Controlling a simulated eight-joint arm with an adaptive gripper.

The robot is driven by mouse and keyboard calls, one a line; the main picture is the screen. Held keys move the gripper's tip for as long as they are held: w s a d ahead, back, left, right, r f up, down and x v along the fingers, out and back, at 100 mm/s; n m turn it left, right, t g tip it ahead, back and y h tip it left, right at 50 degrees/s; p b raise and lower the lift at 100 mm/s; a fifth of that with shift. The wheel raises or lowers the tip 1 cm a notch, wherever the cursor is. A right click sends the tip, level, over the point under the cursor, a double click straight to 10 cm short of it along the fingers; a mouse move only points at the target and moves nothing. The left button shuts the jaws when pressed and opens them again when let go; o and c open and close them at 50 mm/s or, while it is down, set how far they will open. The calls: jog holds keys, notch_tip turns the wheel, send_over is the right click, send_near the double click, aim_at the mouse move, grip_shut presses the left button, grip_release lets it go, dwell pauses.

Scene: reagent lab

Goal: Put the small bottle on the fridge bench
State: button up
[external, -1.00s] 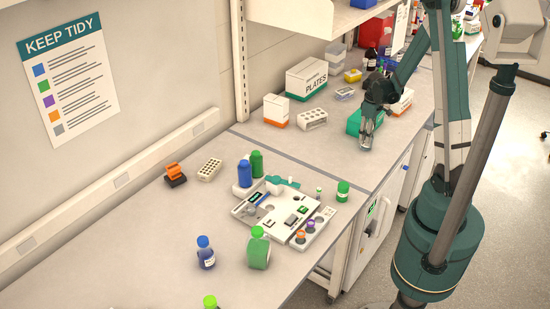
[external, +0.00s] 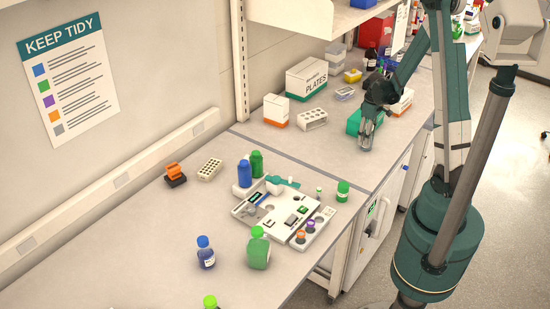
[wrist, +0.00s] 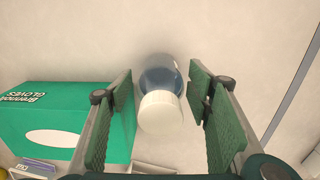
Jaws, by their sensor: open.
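The small bottle (wrist: 160,105), with a white cap and a blue-grey body, shows in the wrist view between the two green finger pads. My gripper (wrist: 163,120) is open around it, with a gap visible on each side of the cap. In the external view my gripper (external: 366,142) is low over the bench section (external: 315,160), near its front edge. The bottle cannot be made out there behind the fingers. A white cabinet front with a small green display (external: 373,211) is under this section.
A green glove box (wrist: 65,125) is close on the left in the wrist view. A PLATES box (external: 306,79), an orange-white box (external: 276,110) and a white rack (external: 312,119) stand behind. The near bench holds an instrument (external: 284,212) and several bottles. Bench left of my gripper is clear.

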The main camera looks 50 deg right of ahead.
jog(key=shift+r, duration=0.2)
jog(key=shift+r, duration=5.9)
jog(key=shift+w+a+r, duration=0.2)
jog(key=shift+a+r, duration=0.2)
jog(key=shift+a, duration=0.15)
jog(key=w+a+r+t+h, duration=0.1)
jog(key=a+r+t, duration=0.1)
jog(key=a+r, duration=0.6)
jog(key=a+r+t, duration=0.1)
jog(key=a+r, duration=0.3)
jog(key=a, duration=0.8)
jog(key=s+a+r+t, duration=0.2)
jog(key=s+a+r, duration=0.1)
jog(key=a, duration=0.6)
jog(key=s+a+r+t+y, duration=0.1)
jog(key=s+a+r+t, duration=0.1)
jog(key=s+a, duration=0.3)
jog(key=a, duration=0.4)
jog(key=shift+r, duration=0.4)
